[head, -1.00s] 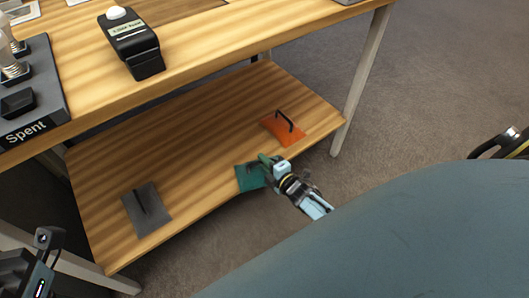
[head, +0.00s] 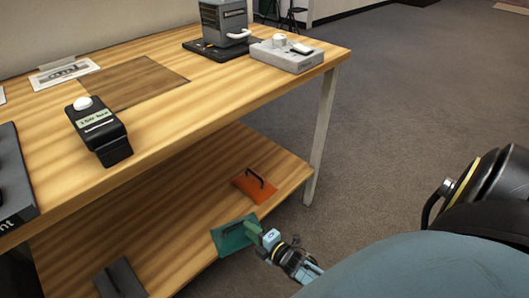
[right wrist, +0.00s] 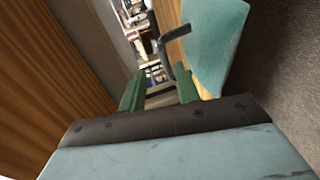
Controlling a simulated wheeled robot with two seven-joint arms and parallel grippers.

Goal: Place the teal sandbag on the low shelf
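The teal sandbag (head: 232,242) lies flat on the low shelf (head: 190,215), close to its front edge, with a dark handle on top. My right gripper (head: 254,234) is at the right side of the bag, near the end of the handle. In the right wrist view the green fingers (right wrist: 160,92) stand apart with nothing gripped between them. The teal sandbag (right wrist: 213,45) and its dark handle show beyond the fingertips there. My left gripper is not in view.
An orange sandbag (head: 246,189) lies farther back on the low shelf, and a grey sandbag (head: 121,280) lies nearer at the left. The table top (head: 170,110) above overhangs the shelf. A table leg (head: 320,140) stands at the right. Carpet is clear to the right.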

